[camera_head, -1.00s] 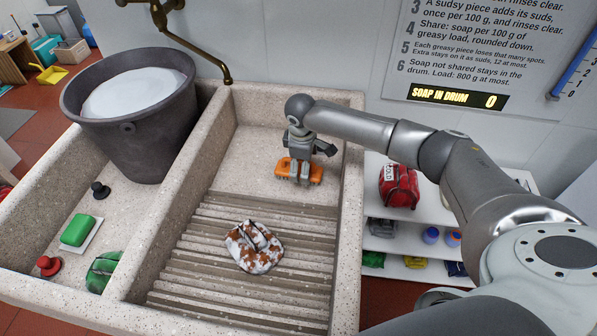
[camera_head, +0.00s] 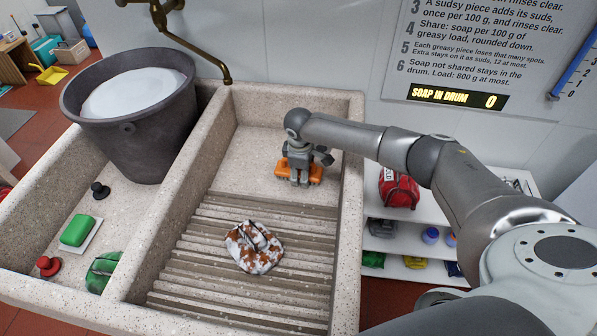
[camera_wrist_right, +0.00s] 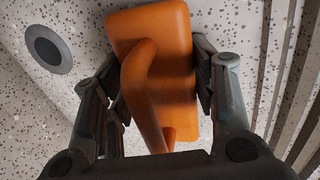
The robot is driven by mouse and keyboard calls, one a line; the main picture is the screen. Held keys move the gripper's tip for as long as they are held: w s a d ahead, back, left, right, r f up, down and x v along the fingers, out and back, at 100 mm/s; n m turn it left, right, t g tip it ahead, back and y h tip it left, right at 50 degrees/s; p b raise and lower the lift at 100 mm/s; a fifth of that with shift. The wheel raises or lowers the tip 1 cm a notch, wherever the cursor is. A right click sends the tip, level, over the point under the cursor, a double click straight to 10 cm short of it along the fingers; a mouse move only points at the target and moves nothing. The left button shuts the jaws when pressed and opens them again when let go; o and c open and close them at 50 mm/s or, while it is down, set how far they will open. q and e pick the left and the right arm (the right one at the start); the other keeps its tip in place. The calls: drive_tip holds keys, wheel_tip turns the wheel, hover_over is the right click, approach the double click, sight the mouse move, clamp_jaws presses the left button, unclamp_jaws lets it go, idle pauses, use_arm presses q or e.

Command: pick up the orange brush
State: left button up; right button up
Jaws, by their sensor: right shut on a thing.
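The orange brush (camera_head: 314,174) is at the flat back part of the stone washboard basin, above the ridges. My right gripper (camera_head: 299,172) reaches down over it from the right and is shut on it. In the right wrist view the brush (camera_wrist_right: 168,60) shows its block and looped handle, with the fingers of my right gripper (camera_wrist_right: 160,85) pressed against both sides. I cannot tell whether the brush touches the stone. My left gripper is not in view.
A stained cloth (camera_head: 254,247) lies on the ridges of the washboard (camera_head: 235,296). A dark bucket (camera_head: 128,115) of whitish liquid stands at the left. Green soap (camera_head: 77,230) lies on the left ledge. A brass tap (camera_head: 190,50) hangs over the back edge. A shelf (camera_head: 415,272) stands at the right.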

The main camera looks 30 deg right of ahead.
drive_tip(key=shift+r, duration=0.15)
drive_tip(key=shift+r, duration=0.25)
wheel_tip(320, 180, up, 2)
drive_tip(key=shift+r, duration=0.15)
drive_tip(key=s+a+r, duration=0.2)
drive_tip(key=s+r, duration=0.1)
drive_tip(key=s, duration=0.1)
drive_tip(key=s+a+r, duration=0.2)
drive_tip(key=s+r, duration=0.1)
drive_tip(key=s, duration=0.1)
drive_tip(key=s+a+r, duration=0.2)
drive_tip(key=s+r, duration=0.2)
drive_tip(key=shift+s+a+p, duration=0.2)
drive_tip(key=shift+a+p, duration=0.05)
drive_tip(key=shift+p, duration=0.05)
